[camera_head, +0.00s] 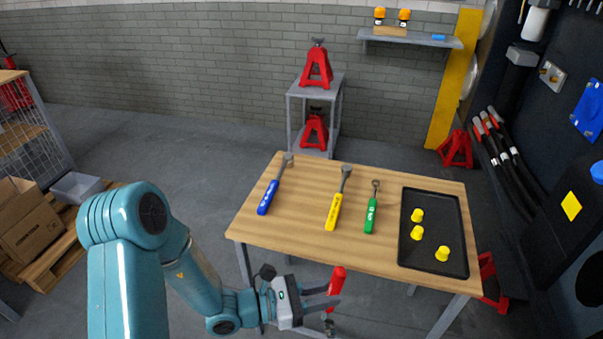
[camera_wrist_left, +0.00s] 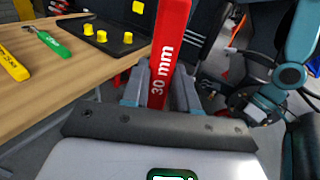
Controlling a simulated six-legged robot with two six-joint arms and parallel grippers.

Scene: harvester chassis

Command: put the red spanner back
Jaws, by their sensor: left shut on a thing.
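The red spanner (camera_head: 337,279) is in my left gripper (camera_head: 322,295), just off the near edge of the wooden table. The fingers are shut on its red handle. In the left wrist view the handle (camera_wrist_left: 168,50) rises between the fingers (camera_wrist_left: 160,85) and reads "30 mm"; its upper end is cut off by the frame. On the table lie a blue spanner (camera_head: 268,197), a yellow spanner (camera_head: 334,211) and a green spanner (camera_head: 370,215), side by side. A teal arm at the right of the left wrist view ends in a dark gripper (camera_wrist_left: 250,106), too small to read.
The wooden table (camera_head: 300,237) has bare wood along its front and left. A black tray (camera_head: 433,262) with three yellow pieces sits at its right. A grey stand (camera_head: 290,94) with red jack stands is behind. The dark chassis (camera_head: 545,150) rises at right.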

